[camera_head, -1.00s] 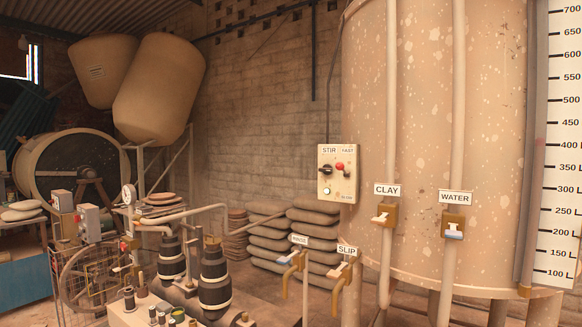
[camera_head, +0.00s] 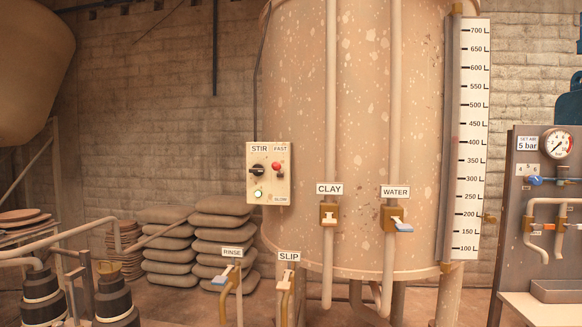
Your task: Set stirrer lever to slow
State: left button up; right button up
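The stir control box (camera_head: 269,188) is a cream panel mounted on the left side of the big tank (camera_head: 290,100). It carries a STIR label, with FAST at upper right and SLOW at lower right. The stirrer lever's red knob (camera_head: 276,166) sits at the upper end, just below the FAST label and well above SLOW. A black rotary knob (camera_head: 257,170) is left of it. Neither of my grippers is in view.
CLAY (camera_head: 329,214) and WATER (camera_head: 394,219) valves are on pipes right of the box. RINSE (camera_head: 227,276) and SLIP (camera_head: 286,279) valves stand below it. Stacked sacks (camera_head: 222,240) lie behind. A gauge board (camera_head: 547,170) is at far right; black-and-white pumps (camera_head: 116,302) are at lower left.

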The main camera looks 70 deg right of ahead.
aim_at(275, 166)
jog(key=z, duration=0.6)
jog(key=i, duration=0.55)
jog(key=z, duration=0.65)
